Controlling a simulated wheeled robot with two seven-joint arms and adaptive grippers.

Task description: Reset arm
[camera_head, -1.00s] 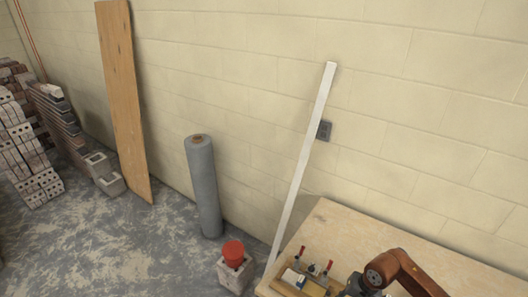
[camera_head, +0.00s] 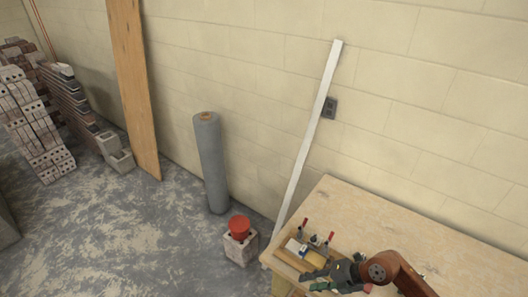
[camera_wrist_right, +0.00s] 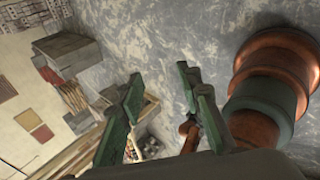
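My right gripper (camera_head: 332,277) is at the lower right of the head view, by the near left part of the wooden table (camera_head: 410,240). In the right wrist view its two green fingers (camera_wrist_right: 158,105) stand well apart with nothing between them. My brown right arm comes in from the lower right. My left gripper is not in view.
A wooden tray with clamps (camera_head: 300,255) lies on the table's left end. A red pot (camera_head: 239,224) sits on a concrete block (camera_head: 241,248) beside the table. A grey roll (camera_head: 211,165), a white strip (camera_head: 310,130) and a wood board (camera_head: 133,85) stand by the wall.

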